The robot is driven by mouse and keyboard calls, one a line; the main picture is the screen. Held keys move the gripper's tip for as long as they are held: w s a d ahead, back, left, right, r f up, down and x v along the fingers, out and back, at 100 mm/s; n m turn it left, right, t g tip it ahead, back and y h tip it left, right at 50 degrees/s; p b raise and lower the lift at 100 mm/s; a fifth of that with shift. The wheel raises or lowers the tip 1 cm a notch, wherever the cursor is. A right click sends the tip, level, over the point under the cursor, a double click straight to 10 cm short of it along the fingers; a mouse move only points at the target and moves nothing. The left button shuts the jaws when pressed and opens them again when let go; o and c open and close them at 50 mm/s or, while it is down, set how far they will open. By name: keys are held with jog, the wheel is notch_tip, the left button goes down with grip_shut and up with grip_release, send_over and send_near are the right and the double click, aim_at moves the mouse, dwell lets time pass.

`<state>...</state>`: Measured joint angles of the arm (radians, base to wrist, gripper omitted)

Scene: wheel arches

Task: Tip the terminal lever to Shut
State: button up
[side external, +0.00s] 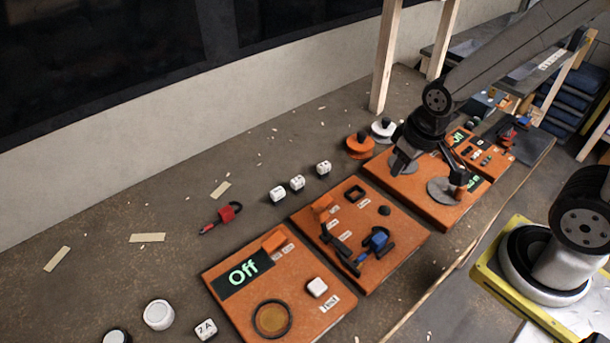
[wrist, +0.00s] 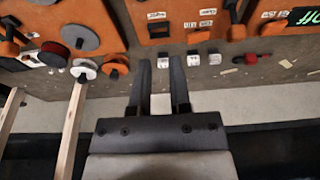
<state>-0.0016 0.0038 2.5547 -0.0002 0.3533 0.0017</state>
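I cannot tell which part is the terminal lever, as the labels are too small to read. The middle orange panel (side external: 400,262) carries a black bar-like lever (side external: 340,250), a blue part with a black loop (side external: 377,243) and small white labels. My gripper (side external: 400,168) hangs over the left part of the third orange panel (side external: 425,203), right of the middle panel. That panel has grey discs and a dark upright piece (side external: 459,180). In the wrist view my gripper (wrist: 161,72) shows two separate fingers with nothing between them.
The left orange panel (side external: 225,283) has an "Off" display (side external: 243,271) and a white button (side external: 317,287). White dice-like blocks (side external: 297,183), a red padlock-like item (side external: 228,213) and orange (side external: 360,144) and white spools (side external: 383,128) lie behind the panels. Wooden posts (side external: 385,60) stand at the back.

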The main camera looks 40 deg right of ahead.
aim_at(323, 224)
jog(key=shift+w+a, duration=0.1)
jog(key=shift+w, duration=0.1)
grip_shut()
jog(key=w+a+f+g, duration=0.2)
jog(key=w+a+g, duration=0.1)
jog(key=w+a, duration=0.9)
jog(key=w, duration=0.3)
jog(key=shift+a+f, duration=0.3)
jog(key=shift+f, duration=0.1)
jog(key=f, duration=0.9)
jog(key=shift+s+f, duration=0.2)
jog(key=shift+f, duration=0.1)
jog(key=shift+s, duration=0.15)
jog(key=shift+s+r, duration=0.35)
jog(key=shift+s, duration=0.5)
jog(key=shift+s+r, duration=0.3)
jog(key=shift+s, duration=0.55)
